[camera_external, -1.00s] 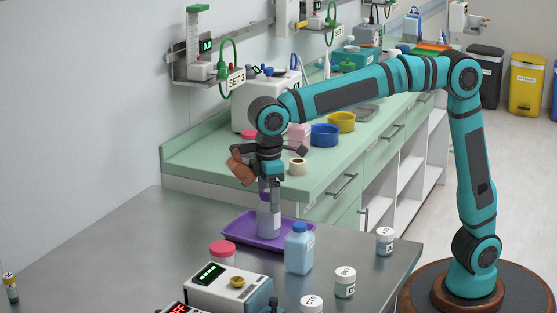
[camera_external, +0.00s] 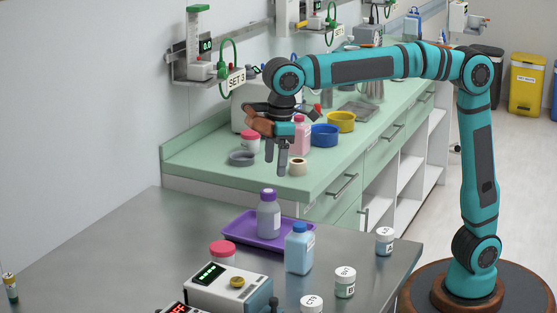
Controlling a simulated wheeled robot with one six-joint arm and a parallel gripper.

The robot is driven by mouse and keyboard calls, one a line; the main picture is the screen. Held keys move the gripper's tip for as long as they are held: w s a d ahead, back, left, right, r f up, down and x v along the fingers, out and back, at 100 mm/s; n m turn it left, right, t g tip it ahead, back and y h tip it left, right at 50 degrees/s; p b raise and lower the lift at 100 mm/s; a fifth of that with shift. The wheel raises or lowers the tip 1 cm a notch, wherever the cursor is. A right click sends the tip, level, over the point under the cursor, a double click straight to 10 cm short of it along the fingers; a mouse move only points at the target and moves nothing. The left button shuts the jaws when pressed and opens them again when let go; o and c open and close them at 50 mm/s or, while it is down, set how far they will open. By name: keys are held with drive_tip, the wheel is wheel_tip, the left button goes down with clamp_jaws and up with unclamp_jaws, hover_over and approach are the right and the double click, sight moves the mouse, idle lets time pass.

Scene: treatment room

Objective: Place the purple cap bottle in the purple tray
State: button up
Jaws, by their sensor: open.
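The purple cap bottle (camera_external: 268,219) stands upright in the purple tray (camera_external: 237,232) on the metal table. Its body is grey-lilac and its cap is purple. The tray's front right part is hidden behind a blue bottle. My gripper (camera_external: 268,165) is open and empty, above and apart from the bottle, with its fingers pointing down in front of the green counter.
A red-lidded jar (camera_external: 222,251) and a device with a green display (camera_external: 230,290) are in front. Small white-lidded jars (camera_external: 345,283) stand to the right. The table's left side is mostly clear.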

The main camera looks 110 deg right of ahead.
drive_tip(key=s+r+t, duration=0.2)
drive_tip(key=s+t, duration=0.3)
drive_tip(key=s, duration=0.7)
drive_tip(key=s+r+t, duration=0.3)
drive_tip(key=s+t, duration=0.3)
drive_tip(key=s, duration=0.6)
drive_tip(key=s+r+t, duration=0.3)
drive_tip(key=s+t, duration=0.2)
drive_tip(key=s, duration=0.7)
drive_tip(key=shift+r, duration=0.25)
drive_tip(key=shift+a, duration=0.1)
